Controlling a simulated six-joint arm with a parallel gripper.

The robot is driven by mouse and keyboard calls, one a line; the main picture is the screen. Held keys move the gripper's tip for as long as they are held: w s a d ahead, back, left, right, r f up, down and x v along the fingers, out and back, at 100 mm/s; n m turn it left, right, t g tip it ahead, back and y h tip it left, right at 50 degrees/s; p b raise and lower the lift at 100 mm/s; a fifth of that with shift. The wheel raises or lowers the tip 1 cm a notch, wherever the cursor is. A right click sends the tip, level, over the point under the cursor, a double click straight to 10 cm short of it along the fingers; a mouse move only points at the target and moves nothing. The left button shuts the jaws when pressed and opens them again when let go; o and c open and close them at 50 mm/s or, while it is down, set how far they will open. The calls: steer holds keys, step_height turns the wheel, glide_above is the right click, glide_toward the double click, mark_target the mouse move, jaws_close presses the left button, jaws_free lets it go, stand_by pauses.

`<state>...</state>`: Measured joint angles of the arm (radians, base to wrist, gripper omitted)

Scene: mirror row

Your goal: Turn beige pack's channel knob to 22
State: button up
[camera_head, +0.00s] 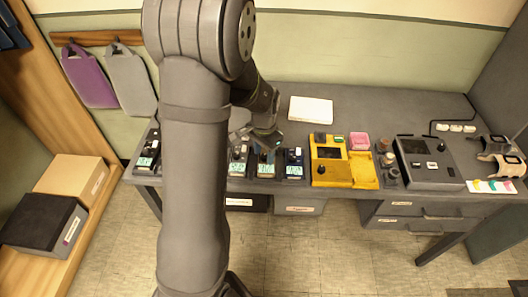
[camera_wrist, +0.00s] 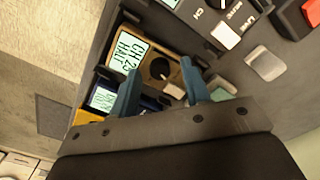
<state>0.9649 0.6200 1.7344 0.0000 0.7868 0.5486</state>
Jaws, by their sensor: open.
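The beige pack (camera_wrist: 150,52) shows in the wrist view with a lit display (camera_wrist: 129,58) that seems to read CH 23, with a word like HALL below; the small text is hard to be sure of. Its round dark channel knob (camera_wrist: 160,68) sits beside the display. My gripper (camera_wrist: 161,67) is open, with one blue-grey finger on each side of the knob in the picture. I cannot tell whether the fingers touch it. In the head view the beige pack (camera_head: 265,169) stands in the row at the table's front edge, with my gripper (camera_head: 266,146) over its rear part.
A dark blue pack (camera_head: 293,162) stands close beside the beige one, and a grey pack (camera_head: 238,158) on the other side. A yellow unit (camera_head: 330,172) lies further right. A white box (camera_head: 311,109) lies behind on the table, with bare tabletop around it.

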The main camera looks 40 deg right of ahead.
mark_target(264, 156)
steer(key=shift+c, duration=0.2)
jaws_close()
steer(key=shift+n, duration=1.9)
steer(key=shift+o, duration=0.2)
jaws_free()
step_height(264, 156, up, 17)
steer(key=shift+r, duration=0.2)
